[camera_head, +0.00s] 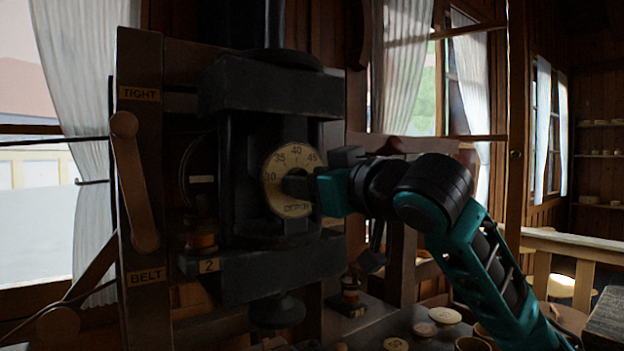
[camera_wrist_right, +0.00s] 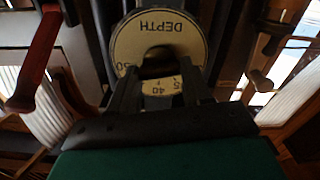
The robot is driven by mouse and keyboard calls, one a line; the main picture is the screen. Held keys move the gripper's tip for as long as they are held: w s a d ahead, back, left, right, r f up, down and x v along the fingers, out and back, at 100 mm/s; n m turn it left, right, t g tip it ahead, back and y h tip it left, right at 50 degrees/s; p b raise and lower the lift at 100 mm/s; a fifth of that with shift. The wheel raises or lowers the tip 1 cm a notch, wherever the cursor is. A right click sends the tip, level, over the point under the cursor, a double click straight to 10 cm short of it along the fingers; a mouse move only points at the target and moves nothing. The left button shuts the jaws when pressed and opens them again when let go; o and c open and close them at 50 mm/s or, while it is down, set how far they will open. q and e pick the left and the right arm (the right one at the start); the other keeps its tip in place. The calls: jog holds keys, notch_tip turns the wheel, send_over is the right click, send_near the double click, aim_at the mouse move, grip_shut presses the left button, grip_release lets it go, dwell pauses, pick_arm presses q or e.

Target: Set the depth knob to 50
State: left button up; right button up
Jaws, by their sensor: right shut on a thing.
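The depth dial (camera_head: 277,200) is a round cream plate on the dark machine, with 30, 35, 40 and 45 readable around its top and DEPTH at its bottom. It shows upside down in the right wrist view (camera_wrist_right: 180,25). The dark depth knob (camera_wrist_right: 157,60) sits at the dial's centre. My right gripper (camera_head: 301,186) reaches in from the right and is shut on the knob, with one finger on each side in the right wrist view (camera_wrist_right: 158,76). The gripper hides the dial's right edge in the head view. I cannot tell where the knob points. My left gripper is not in view.
A wooden lever (camera_head: 135,185) stands at the left between the TIGHT and BELT labels. Small spools and discs (camera_head: 444,315) lie on the bench at the lower right, under my right arm.

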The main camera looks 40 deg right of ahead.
dwell(0.6)
jog(key=o, duration=1.1)
jog(key=shift+c, duration=0.2)
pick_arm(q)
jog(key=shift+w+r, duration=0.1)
pick_arm(e)
jog(key=shift+s, duration=0.1)
pick_arm(q)
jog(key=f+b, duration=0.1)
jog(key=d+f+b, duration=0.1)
jog(key=b, duration=0.1)
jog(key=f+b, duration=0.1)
jog(key=b, duration=0.1)
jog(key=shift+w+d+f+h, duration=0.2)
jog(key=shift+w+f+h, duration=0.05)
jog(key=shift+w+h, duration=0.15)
pick_arm(e)
jog(key=s+a, duration=0.1)
jog(key=s, duration=1.1)
jog(key=shift+s+a, duration=0.2)
jog(key=shift+s, duration=0.15)
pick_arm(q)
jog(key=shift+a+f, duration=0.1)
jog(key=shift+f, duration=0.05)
